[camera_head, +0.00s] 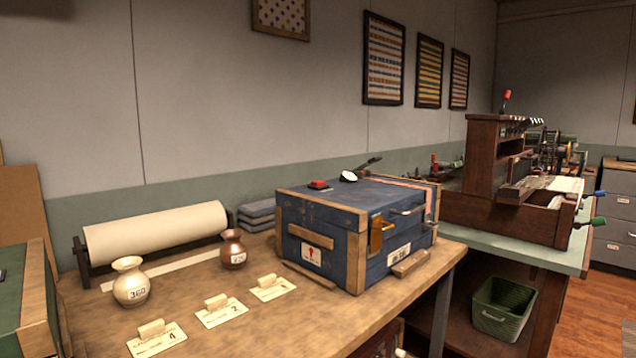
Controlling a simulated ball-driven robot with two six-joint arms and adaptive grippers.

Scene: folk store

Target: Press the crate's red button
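The blue crate (330,218) with wooden edge trim stands on the wooden table, towards its right end. Its red button (319,184) sits on a small base on the crate's lid, near the back left. A white round piece (348,176) with a dark lever is beside the button on the lid. A brass latch (377,233) and a grey handle are on the crate's front right side. Nothing touches the button. Neither of my grippers is in view.
A cream vase (130,282), a copper vase (232,249) and numbered cards (222,312) with wooden blocks lie left of the crate. A paper roll (156,237) and grey stacked slabs (258,213) are behind. Another bench with a wooden machine (507,210) stands right. A green bin (503,308) is below.

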